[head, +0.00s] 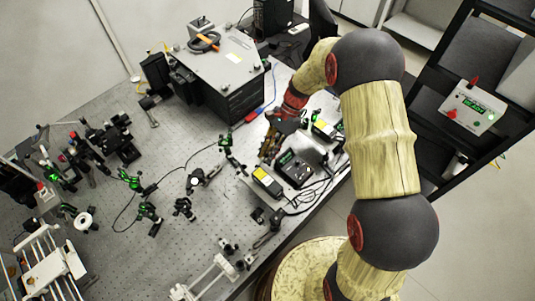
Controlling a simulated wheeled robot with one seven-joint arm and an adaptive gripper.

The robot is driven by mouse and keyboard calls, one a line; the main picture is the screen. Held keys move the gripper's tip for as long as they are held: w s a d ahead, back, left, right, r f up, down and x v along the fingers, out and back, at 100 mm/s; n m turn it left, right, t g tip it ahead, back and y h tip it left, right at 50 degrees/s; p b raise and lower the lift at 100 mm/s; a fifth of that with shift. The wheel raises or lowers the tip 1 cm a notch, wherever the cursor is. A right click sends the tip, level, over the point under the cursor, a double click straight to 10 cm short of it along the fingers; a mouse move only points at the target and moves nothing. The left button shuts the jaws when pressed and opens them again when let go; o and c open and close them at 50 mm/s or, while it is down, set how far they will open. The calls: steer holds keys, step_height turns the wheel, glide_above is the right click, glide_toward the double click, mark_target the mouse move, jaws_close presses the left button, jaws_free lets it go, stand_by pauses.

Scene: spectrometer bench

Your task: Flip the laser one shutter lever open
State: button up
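My gripper (271,146) reaches down from my arm to the right part of the optical bench (160,185). It is beside a group of small laser units and boxes. A dark box with a green display (295,169) is just right of and below it. I cannot tell which unit is laser one. The shutter lever is too small or hidden to make out. The fingers are too small and dark to show whether they are open or shut.
A large grey-topped box (220,62) stands at the back of the bench. Several optics mounts (147,211) and cables spread over the left and middle. A rack on the right holds a white control box (473,110). My arm hides part of the bench's right edge.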

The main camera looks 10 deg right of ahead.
steer(key=v, duration=1.1)
steer(key=shift+r, duration=0.25)
steer(key=shift+w+d, duration=0.1)
steer(key=shift+w, duration=0.05)
steer(key=s+d+r+n+t+h+b, duration=0.1)
steer(key=s+n+t+b, duration=0.3)
steer(key=s, duration=0.8)
steer(key=s+d+r+n+t+h+b, duration=0.2)
steer(key=s+r+n+t+h+b, duration=0.1)
steer(key=s+n+b, duration=0.6)
steer(key=s+t+h+b, duration=0.1)
steer(key=s+t+b, duration=0.1)
steer(key=s+b, duration=0.1)
steer(key=shift+s+r+t+h, duration=0.15)
steer(key=shift+r+t+h, duration=0.15)
steer(key=shift+r, duration=0.1)
